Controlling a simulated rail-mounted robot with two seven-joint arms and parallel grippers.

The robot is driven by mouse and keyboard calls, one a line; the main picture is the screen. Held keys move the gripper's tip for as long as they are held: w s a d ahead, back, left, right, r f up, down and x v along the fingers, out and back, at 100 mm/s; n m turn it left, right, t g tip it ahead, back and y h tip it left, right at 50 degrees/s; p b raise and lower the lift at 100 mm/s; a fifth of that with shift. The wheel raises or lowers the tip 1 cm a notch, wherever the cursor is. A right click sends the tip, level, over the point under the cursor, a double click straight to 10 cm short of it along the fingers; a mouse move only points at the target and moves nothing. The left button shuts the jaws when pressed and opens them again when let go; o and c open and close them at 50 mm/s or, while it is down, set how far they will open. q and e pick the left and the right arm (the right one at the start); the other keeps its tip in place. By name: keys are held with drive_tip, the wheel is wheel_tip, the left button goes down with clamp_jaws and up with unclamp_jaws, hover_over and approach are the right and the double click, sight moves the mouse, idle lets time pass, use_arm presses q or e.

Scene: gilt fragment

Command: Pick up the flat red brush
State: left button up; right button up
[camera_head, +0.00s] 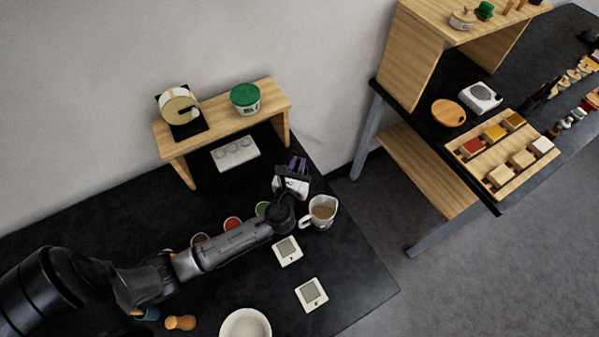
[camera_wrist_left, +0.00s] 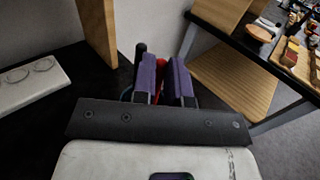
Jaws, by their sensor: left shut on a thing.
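My left gripper (camera_head: 298,162) reaches over the far right part of the black table, just right of the small wooden shelf. In the left wrist view its two purple fingers (camera_wrist_left: 163,80) are closed on a red thing, the flat red brush (camera_wrist_left: 161,67). Only a small red part of the brush shows between the fingers; the rest is hidden. I cannot make out the brush in the head view. My right gripper is in neither view.
A mug (camera_head: 321,212) with brown liquid stands close to my left wrist. Two white square devices (camera_head: 288,251) and a white bowl (camera_head: 246,325) are nearer the front. The wooden shelf (camera_head: 222,124) and a white palette (camera_head: 235,153) are to the left. A second table stands at right.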

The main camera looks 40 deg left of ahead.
use_arm(q)
clamp_jaws()
drive_tip(key=shift+r, duration=0.6)
wheel_tip(320, 180, up, 17)
drive_tip(key=p, duration=0.4)
drive_tip(key=shift+f, duration=0.1)
idle(0.4)
